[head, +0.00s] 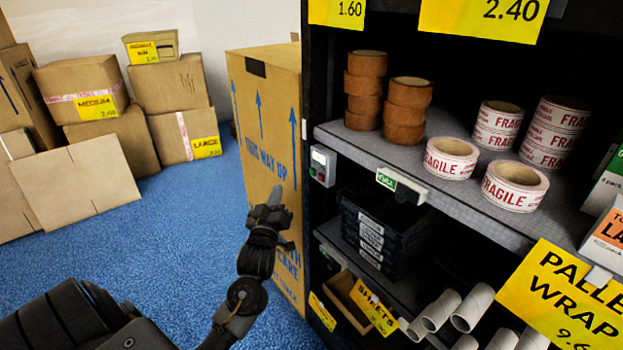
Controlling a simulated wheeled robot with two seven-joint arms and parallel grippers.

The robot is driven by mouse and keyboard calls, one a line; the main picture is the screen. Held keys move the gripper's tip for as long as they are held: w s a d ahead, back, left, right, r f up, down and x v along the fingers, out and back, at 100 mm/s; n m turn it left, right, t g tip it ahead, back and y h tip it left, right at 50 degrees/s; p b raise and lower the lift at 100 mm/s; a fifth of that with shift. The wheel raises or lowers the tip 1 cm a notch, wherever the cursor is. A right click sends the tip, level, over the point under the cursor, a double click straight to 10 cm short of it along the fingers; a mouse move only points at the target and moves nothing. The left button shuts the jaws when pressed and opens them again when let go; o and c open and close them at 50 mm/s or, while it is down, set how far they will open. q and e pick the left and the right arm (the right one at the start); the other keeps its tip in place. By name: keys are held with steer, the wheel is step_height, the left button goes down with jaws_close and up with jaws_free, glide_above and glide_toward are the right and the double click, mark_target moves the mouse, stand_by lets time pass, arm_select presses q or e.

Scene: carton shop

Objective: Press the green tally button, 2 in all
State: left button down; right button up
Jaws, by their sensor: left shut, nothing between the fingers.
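A small grey box (323,165) is fixed to the black front post of the shelf rack, with a pale window on top. A small green button (313,171) shows low on its face, beside a reddish spot; both are tiny here. My left gripper (274,198) is shut and empty, pointing up in front of the tall carton. In the picture it is left of and lower than the box, apart from it. My right gripper is not in view.
A tall "this way up" carton (262,120) stands left of the rack. The shelf (400,165) holds brown and FRAGILE tape rolls, with a green sign (386,181) on its edge. Cartons (85,90) are piled at the left. Blue floor (170,240) between is clear.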

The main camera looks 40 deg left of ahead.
mark_target(313, 172)
arm_select(q)
steer(key=shift+s+r, duration=0.1)
steer(key=shift+r, duration=0.3)
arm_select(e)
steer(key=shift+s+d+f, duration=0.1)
